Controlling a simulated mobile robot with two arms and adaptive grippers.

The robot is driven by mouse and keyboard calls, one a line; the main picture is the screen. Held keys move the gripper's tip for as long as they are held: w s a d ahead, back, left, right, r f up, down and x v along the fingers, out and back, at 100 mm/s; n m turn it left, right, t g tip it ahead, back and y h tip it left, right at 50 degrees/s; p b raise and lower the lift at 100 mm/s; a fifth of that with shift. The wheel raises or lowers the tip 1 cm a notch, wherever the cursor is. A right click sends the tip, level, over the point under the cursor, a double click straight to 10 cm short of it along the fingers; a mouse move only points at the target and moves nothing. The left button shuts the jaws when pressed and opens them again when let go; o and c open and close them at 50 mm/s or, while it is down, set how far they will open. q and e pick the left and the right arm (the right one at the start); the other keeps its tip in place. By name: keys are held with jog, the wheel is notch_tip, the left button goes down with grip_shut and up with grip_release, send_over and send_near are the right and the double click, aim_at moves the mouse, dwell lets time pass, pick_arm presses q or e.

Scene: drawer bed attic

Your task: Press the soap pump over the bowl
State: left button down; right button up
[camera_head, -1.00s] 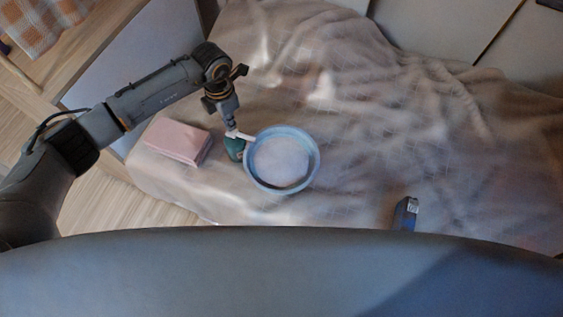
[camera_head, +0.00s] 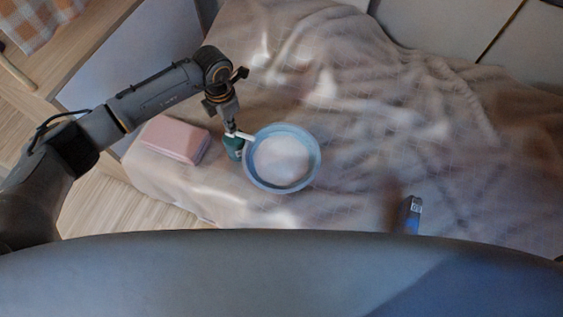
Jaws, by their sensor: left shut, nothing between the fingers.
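A green soap bottle (camera_head: 235,150) with a white pump head (camera_head: 243,136) stands on the bed, left of the bowl. The pump's spout points right, toward the bowl's left rim. The blue bowl (camera_head: 314,172) has a pale inside. My left gripper (camera_head: 231,130) is shut and empty, directly over the pump head. Its tip appears to touch the top of the pump, though from above I cannot be sure of contact. My right gripper is not in view.
A pink box-like item (camera_head: 175,139) lies left of the bottle. A small blue object (camera_head: 412,215) lies at the lower right. The rumpled beige blanket (camera_head: 450,150) is clear to the right. A wooden frame edges the bed at left.

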pick_arm(q)
jog(key=shift+f, duration=0.3)
jog(key=shift+r, duration=0.2)
jog(key=shift+r+p, duration=0.95)
jog(key=shift+r, duration=0.45)
notch_tip(320, 180, up, 2)
jog(key=shift+r+p, duration=0.15)
jog(key=shift+p, duration=0.65)
notch_tip(320, 180, up, 4)
jog(key=shift+f+p, duration=0.15)
jog(key=shift+p, duration=0.9)
